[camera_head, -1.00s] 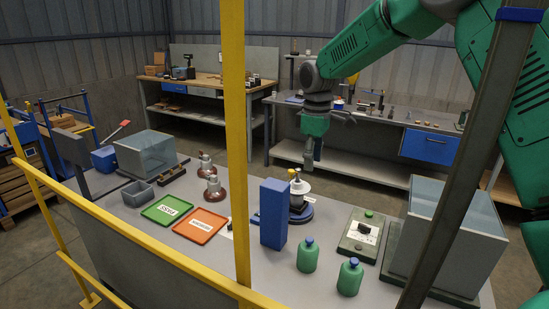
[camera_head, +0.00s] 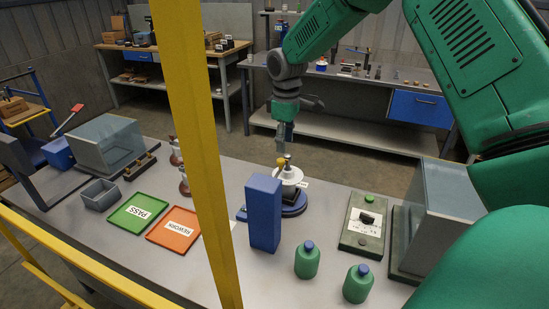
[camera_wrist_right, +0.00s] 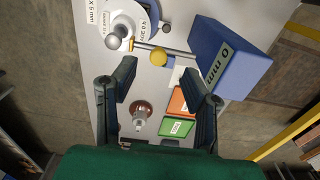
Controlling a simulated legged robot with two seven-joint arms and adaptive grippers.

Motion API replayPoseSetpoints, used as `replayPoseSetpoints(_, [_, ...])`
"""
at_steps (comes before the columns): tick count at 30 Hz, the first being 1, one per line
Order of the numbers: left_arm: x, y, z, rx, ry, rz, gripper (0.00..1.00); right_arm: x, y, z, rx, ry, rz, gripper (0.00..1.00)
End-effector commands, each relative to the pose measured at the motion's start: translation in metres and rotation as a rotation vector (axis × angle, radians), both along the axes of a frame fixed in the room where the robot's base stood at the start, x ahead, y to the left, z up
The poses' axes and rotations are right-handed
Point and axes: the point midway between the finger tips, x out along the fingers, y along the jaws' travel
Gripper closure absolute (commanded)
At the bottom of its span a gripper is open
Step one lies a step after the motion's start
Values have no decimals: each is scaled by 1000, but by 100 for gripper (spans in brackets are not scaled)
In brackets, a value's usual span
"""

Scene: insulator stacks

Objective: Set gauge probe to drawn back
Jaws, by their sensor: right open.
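A gauge with a round blue base (camera_head: 290,207) and a white disc (camera_head: 287,176) stands on the grey table, with a yellow knob (camera_head: 281,161) at its top. Whether the probe is out or drawn back I cannot tell. My right gripper (camera_head: 284,146) points down just above the knob, fingers apart and empty; the knob shows just beyond the fingertips (camera_wrist_right: 160,74). My left gripper is out of view.
A tall blue block (camera_head: 264,213), marked 0 mm in the wrist view, stands close to the gauge. A green button box (camera_head: 361,222), green bottles (camera_head: 307,260) and a glass-sided case are to the right. Green and orange trays (camera_head: 173,229) and insulators are left. A yellow post crosses the view.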

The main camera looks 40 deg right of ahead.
Motion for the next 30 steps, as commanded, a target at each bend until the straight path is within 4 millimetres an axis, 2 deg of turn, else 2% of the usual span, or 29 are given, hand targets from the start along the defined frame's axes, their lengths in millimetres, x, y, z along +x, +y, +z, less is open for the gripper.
replayPoseSetpoints(3, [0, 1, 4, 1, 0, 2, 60, 2, 4, -25, -3, 5, 3, 60])
replayPoseSetpoints(9, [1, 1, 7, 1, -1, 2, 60, 3, 3, -53, -2, 1, 1, 60])
replayPoseSetpoints(15, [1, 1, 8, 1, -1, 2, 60, 2, 2, -63, -2, -2, 2, 60])
replayPoseSetpoints(22, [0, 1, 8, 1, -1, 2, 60, 2, 2, -64, -2, -2, 2, 60])
replayPoseSetpoints(23, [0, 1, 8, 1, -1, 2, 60, 2, 2, -64, -2, -1, 2, 63])
replayPoseSetpoints(24, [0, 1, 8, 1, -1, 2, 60, 2, 2, -64, -2, -1, 2, 77])
replayPoseSetpoints(26, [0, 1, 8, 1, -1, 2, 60, 2, 2, -64, -2, -1, 2, 98])
replayPoseSetpoints(30, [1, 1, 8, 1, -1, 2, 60, 2, 2, -64, -2, -1, 2, 100])
